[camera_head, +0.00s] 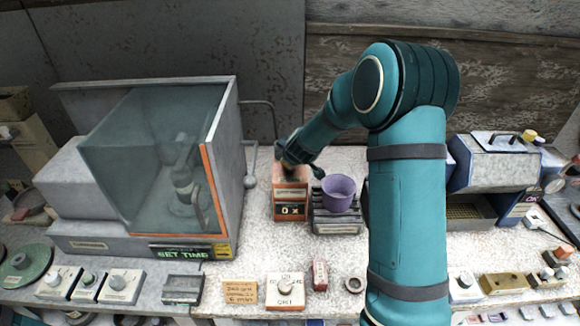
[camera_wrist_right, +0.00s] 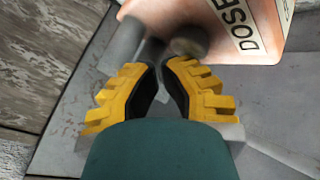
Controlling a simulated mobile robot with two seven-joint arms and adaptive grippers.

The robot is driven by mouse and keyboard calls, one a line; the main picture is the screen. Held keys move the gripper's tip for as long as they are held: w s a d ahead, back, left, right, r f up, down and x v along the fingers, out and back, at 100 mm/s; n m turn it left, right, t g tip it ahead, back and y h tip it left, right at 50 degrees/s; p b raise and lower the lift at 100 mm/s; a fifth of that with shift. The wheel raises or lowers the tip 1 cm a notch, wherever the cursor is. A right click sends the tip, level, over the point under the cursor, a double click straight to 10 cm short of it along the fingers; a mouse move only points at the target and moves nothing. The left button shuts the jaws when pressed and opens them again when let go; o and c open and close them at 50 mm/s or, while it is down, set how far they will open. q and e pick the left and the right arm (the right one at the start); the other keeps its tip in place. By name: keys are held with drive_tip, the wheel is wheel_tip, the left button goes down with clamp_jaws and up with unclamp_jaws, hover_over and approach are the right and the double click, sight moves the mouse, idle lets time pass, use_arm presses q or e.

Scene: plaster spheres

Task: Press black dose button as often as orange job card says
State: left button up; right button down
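The orange dose unit (camera_head: 291,196) stands right of the glass cabinet, its display reading "0 x". In the right wrist view the orange unit (camera_wrist_right: 215,14) bears a "DOSE" label. A dark round knob (camera_wrist_right: 187,42), perhaps the dose button, shows just beyond my fingertips; contact cannot be told. My right gripper (camera_head: 290,160) is over the unit's top and hides it in the head view. In the wrist view the right gripper (camera_wrist_right: 160,64) has its yellow fingertips together, with nothing seen between them. The orange job card (camera_head: 240,291) lies at the front; its count is too small to read. My left gripper is out of view.
A purple cup (camera_head: 338,190) stands on a dark ribbed stand (camera_head: 337,222) beside the unit. The glass-fronted cabinet (camera_head: 160,160) with a "SET TIME" display is at left. A white-topped button box (camera_head: 286,290) is in front. My right arm covers the bench to the right.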

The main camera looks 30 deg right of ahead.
drive_tip(key=shift+f+b, duration=0.4)
drive_tip(key=shift+f, duration=0.15)
idle(0.4)
drive_tip(key=shift+r, duration=0.15)
drive_tip(key=shift+r+p, duration=0.85)
drive_tip(key=shift+p, duration=0.25)
wheel_tip(320, 180, up, 5)
drive_tip(key=p, duration=0.5)
idle(1.8)
